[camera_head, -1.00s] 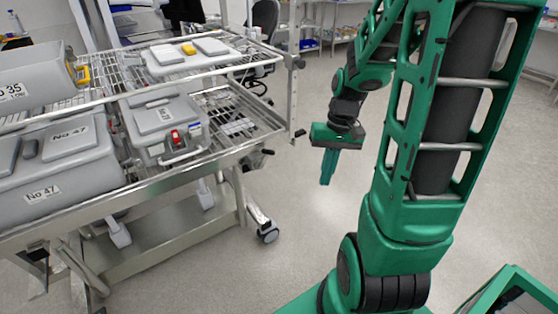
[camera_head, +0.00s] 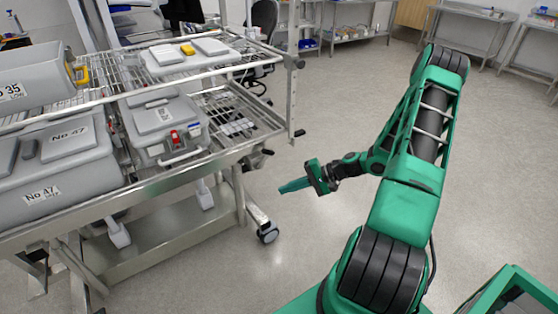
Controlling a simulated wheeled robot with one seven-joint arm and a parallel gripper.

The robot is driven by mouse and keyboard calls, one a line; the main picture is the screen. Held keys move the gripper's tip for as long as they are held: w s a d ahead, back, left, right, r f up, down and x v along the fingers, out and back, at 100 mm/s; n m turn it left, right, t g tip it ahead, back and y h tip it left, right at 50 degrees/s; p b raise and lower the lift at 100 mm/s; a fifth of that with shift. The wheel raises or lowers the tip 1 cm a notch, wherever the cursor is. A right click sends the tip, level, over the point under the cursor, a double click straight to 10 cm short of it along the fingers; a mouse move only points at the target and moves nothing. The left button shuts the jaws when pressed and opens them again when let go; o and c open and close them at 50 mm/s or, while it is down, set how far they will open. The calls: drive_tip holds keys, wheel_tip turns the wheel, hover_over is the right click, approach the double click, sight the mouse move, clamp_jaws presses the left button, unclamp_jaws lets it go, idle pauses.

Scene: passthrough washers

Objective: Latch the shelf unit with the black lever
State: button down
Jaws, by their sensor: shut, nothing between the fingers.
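The metal shelf unit (camera_head: 150,186) stands at the left, with wire shelves and a steel frame. A small black lever (camera_head: 259,158) shows at its front right corner, just below the lower shelf's edge. Another small black handle (camera_head: 299,133) sticks out from the right post, a little higher. Which of the two is the latch lever I cannot tell. My green gripper (camera_head: 284,188) is shut and empty. It points left toward the unit, right of and below the black parts, and appears apart from them.
Grey boxes, among them one labelled No 47 (camera_head: 50,185) and one with a red catch (camera_head: 165,125), sit on the shelves. A caster (camera_head: 268,234) stands under the right corner. The floor (camera_head: 230,285) between the unit and my arm is clear.

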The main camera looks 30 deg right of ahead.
sight(263, 158)
drive_tip(key=w+d+f+m+t+h, duration=0.1)
drive_tip(key=w+d+m+t+h, duration=0.1)
drive_tip(key=d+m+t, duration=0.4)
drive_tip(key=w+d+f+m+t+h, duration=0.1)
drive_tip(key=w+d+m+t+h, duration=0.2)
drive_tip(key=d+m+t, duration=0.2)
drive_tip(key=shift+w+d+f+m+t+h, duration=0.3)
drive_tip(key=shift+d+m+t+h, duration=0.1)
drive_tip(key=shift+d+t, duration=0.2)
drive_tip(key=w+a+r, duration=0.3)
drive_tip(key=w+a, duration=0.2)
drive_tip(key=w, duration=0.4)
drive_tip(key=shift+w+a+r, duration=0.2)
drive_tip(key=shift+a+r, duration=0.1)
drive_tip(key=shift+r, duration=0.05)
drive_tip(key=shift+a, duration=0.1)
